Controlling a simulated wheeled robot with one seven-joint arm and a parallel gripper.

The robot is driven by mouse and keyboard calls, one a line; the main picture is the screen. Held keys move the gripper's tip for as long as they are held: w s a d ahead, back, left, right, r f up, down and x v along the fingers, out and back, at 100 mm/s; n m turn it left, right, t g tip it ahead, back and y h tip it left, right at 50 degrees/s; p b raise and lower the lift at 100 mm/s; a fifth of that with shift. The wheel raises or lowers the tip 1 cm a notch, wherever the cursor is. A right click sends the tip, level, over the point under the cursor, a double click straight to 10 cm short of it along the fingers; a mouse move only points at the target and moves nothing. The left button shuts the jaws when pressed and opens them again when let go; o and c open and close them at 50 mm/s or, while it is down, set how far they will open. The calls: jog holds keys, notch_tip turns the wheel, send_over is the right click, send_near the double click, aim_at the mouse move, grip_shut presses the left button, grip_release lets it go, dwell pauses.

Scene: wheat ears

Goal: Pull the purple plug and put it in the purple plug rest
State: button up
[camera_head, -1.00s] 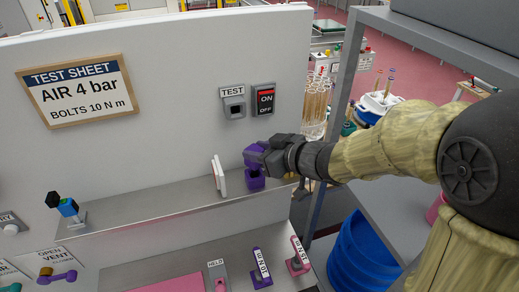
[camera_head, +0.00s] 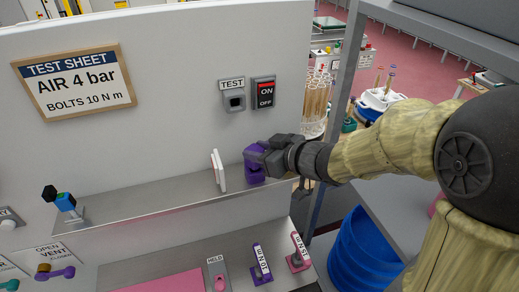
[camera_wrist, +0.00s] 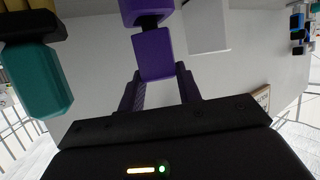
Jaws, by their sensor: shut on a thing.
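My gripper (camera_head: 257,158) is shut on the purple plug (camera_wrist: 155,55) above the right end of the grey shelf. In the head view the plug is at or just over the purple plug rest (camera_head: 255,178), and my fingers partly cover it. In the wrist view the plug sits between my two fingers, with a short black part between it and a purple piece (camera_wrist: 147,10) at the top edge, likely the rest. I cannot tell whether the plug is seated in it. The TEST socket (camera_head: 235,101) on the wall shows an empty dark opening.
White upright plates (camera_head: 219,171) stand on the shelf just left of the rest. The ON/OFF switch (camera_head: 264,93) is on the wall above. A teal object (camera_wrist: 38,82) with a black top is close at left in the wrist view. A grey post (camera_head: 335,90) stands at right.

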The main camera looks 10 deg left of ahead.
jog(key=shift+f+b, duration=0.45)
jog(key=shift+f, duration=0.2)
jog(key=o, duration=1.2)
jog(key=shift+c, duration=0.2)
jog(key=v, duration=1.7)
jog(key=shift+s+d, duration=0.15)
jog(key=shift+d, duration=0.05)
